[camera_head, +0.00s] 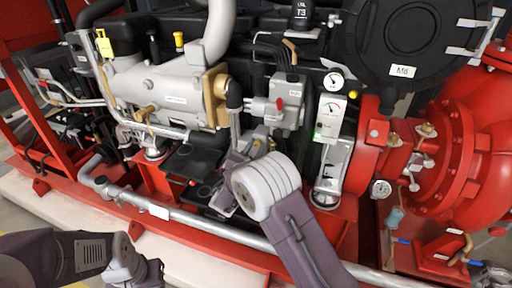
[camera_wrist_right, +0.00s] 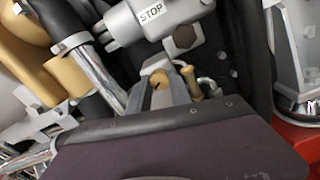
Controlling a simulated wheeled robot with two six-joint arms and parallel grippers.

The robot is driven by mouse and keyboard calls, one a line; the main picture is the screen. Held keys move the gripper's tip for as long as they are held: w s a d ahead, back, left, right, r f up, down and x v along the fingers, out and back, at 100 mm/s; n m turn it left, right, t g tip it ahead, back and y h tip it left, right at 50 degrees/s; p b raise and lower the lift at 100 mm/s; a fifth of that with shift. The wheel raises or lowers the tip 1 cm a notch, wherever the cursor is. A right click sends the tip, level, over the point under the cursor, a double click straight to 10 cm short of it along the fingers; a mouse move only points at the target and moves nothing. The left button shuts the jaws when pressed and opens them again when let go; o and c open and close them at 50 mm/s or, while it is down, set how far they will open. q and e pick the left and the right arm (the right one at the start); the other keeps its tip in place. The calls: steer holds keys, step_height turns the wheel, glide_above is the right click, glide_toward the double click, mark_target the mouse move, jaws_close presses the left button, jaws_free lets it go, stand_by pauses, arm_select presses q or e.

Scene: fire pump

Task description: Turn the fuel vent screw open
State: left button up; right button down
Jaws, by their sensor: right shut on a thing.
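The fuel vent screw, a small brass-coloured head (camera_wrist_right: 158,78), shows in the right wrist view just below the grey STOP housing (camera_wrist_right: 150,18). My right gripper (camera_wrist_right: 161,90) has its two grey fingers on either side of it and is shut on it. In the head view my right arm reaches up from the bottom to the middle of the engine, and its wrist largely hides the screw. My left arm's end (camera_head: 148,272) is low at the left of the head view, away from the engine; its fingers cannot be made out.
Another brass fitting (camera_wrist_right: 190,84) with a curved pipe stands close to the right of the fingers. A dark hose and metal pipe (camera_wrist_right: 98,75) run at their left. A gauge panel (camera_head: 330,118) and the red pump (camera_head: 480,150) are at the right. A long grey pipe (camera_head: 215,232) crosses in front.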

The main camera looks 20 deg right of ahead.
steer(key=shift+f, duration=0.15)
steer(key=c, duration=1.2)
jaws_free()
steer(key=p+v, duration=0.1)
steer(key=v, duration=0.8)
